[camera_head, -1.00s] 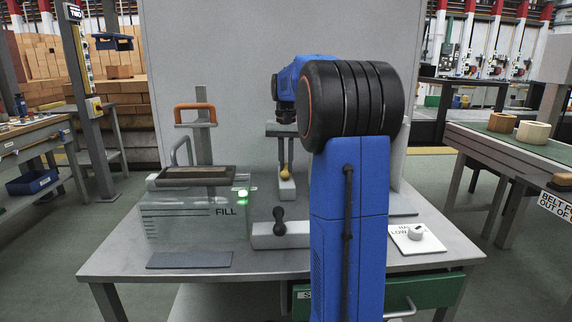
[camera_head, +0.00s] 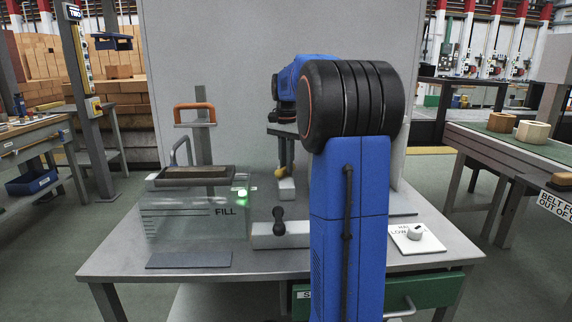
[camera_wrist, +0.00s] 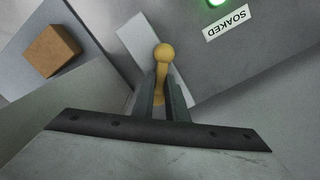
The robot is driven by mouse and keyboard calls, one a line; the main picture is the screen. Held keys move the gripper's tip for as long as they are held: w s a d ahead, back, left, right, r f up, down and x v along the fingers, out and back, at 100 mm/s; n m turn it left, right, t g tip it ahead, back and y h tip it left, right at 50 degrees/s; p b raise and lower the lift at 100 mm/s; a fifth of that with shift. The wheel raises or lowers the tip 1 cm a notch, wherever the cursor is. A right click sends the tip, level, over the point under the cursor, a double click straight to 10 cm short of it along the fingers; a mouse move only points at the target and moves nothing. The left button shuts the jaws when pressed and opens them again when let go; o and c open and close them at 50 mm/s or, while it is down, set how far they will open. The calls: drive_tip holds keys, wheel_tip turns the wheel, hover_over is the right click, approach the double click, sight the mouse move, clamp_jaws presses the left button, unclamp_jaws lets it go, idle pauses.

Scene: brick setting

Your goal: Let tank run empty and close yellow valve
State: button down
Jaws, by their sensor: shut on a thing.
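The clear tank (camera_head: 165,225), marked FILL, stands on the left of the table; how much liquid is in it I cannot tell. A green light (camera_head: 241,193) glows at its right end. The yellow valve's handle (camera_head: 279,173) is right of the tank, above a pale block (camera_head: 286,190). In the wrist view the yellow handle (camera_wrist: 162,52) sticks out beyond the fingers, round end foremost. My gripper (camera_head: 286,160) points down and is shut on this handle; its fingers (camera_wrist: 161,95) lie either side of it.
A black-knobbed lever (camera_head: 279,222) on a grey block stands in front of the yellow valve. The wrist view shows an orange-brown block (camera_wrist: 52,50) and a SOAKED label (camera_wrist: 226,22).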

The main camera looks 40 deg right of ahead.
drive_tip(key=m, duration=0.5)
drive_tip(key=shift+s+m, duration=0.1)
drive_tip(key=shift+m, duration=0.2)
drive_tip(key=shift+s+m, duration=0.1)
drive_tip(key=shift+m, duration=2.1)
drive_tip(key=c, duration=1.8)
unclamp_jaws()
drive_tip(key=shift+o, duration=0.2)
wheel_tip(320, 180, up, 17)
drive_tip(key=shift+r, duration=0.2)
drive_tip(key=shift+a, duration=0.1)
